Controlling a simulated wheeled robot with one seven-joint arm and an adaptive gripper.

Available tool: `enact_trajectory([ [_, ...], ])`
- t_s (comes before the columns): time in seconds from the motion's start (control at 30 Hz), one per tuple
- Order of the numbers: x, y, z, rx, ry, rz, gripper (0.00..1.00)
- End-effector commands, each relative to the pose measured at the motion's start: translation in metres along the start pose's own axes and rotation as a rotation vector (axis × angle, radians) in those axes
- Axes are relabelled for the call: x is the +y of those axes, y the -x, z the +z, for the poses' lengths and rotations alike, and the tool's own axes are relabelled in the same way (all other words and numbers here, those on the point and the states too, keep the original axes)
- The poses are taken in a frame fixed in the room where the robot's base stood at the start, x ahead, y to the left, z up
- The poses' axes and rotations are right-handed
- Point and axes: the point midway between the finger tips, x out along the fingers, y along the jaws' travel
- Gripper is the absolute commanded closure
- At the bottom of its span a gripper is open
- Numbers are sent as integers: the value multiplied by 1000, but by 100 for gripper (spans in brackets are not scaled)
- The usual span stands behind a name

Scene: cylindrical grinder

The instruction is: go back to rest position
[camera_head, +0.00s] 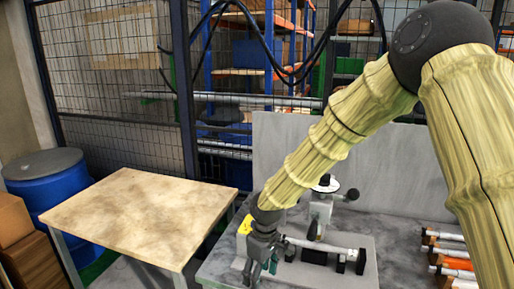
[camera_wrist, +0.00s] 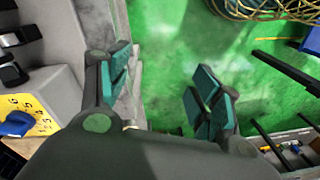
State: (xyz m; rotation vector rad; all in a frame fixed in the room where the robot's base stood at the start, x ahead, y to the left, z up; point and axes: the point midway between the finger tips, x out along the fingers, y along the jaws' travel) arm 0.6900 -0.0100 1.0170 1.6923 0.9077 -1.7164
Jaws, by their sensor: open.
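My gripper (camera_head: 262,262) hangs at the end of my arm, over the front left edge of the grey machine table (camera_head: 318,274). In the wrist view my gripper (camera_wrist: 165,95) has its two green-padded fingers spread apart. Nothing is between the fingers; the green floor (camera_wrist: 170,55) shows through the gap. The grinder (camera_head: 318,215) stands on the table just right of my gripper, with a horizontal shaft (camera_head: 325,246) close beside the fingers. I cannot tell from the head view whether the fingers touch it.
A yellow numbered label (camera_wrist: 25,115) is close left of my gripper. A wooden table (camera_head: 140,212) stands left, with a blue barrel (camera_head: 50,190) behind it. Several shafts (camera_head: 450,255) lie at the right. A grey panel (camera_head: 385,150) and wire fence (camera_head: 110,60) stand behind.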

Motion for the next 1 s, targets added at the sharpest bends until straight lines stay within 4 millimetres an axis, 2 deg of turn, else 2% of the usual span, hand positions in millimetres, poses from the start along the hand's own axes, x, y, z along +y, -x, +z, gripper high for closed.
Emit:
enact_trajectory([
  [0.13, -12, -36, 22, 15, -53, -31, 36],
  [0.23, -19, -71, 39, 25, -106, -60, 36],
  [0.37, -29, -132, 71, 39, -211, -106, 36],
  [0.47, -41, -179, 105, 48, -310, -131, 36],
  [0.6, -60, -235, 158, 56, -454, -142, 36],
  [0.7, -75, -267, 202, 54, -557, -133, 36],
  [0.9, -103, -315, 293, 35, -752, -75, 36],
  [1.0, -115, -328, 337, 24, -830, -29, 36],
])
